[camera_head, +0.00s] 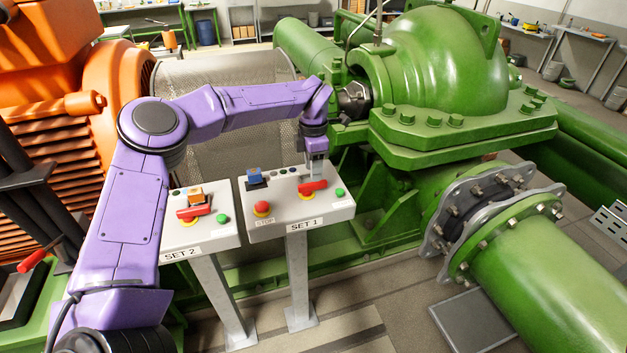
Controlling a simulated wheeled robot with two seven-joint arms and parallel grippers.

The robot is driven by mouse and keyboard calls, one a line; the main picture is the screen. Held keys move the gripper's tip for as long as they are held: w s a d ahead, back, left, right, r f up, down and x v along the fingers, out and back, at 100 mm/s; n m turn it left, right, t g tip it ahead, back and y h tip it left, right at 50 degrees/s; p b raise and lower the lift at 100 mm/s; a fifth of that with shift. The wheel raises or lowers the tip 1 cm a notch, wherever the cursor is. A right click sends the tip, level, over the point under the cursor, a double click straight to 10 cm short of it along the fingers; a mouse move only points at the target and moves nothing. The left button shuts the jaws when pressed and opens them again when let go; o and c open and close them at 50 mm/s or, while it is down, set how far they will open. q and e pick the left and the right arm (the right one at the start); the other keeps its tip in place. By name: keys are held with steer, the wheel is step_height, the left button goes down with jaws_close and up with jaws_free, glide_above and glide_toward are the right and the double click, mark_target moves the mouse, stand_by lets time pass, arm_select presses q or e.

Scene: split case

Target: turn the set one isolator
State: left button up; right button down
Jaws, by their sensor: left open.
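The set one isolator (313,187) is a red handle on a yellow base on the right-hand grey control box (290,216), which is labelled SET 1. The handle lies roughly crosswise on the panel. My left gripper (317,178) reaches down from above, right at the handle, and its fingers are small in view. It is open, and I cannot tell whether it touches the handle. A red stop button (263,208), a green button (339,192) and a blue block (254,175) are on the same panel. My right gripper is not in view.
The SET 2 box (202,238) stands just left, with its own red handle (194,211) and green button (222,218). A large green pump (430,70) is behind and right, with a green flanged pipe (540,260). An orange motor (50,110) is at left.

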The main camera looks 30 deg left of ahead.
arm_select(q)
step_height(320, 180, up, 6)
steer(key=shift+r+b, duration=0.15)
steer(key=shift+b, duration=0.25)
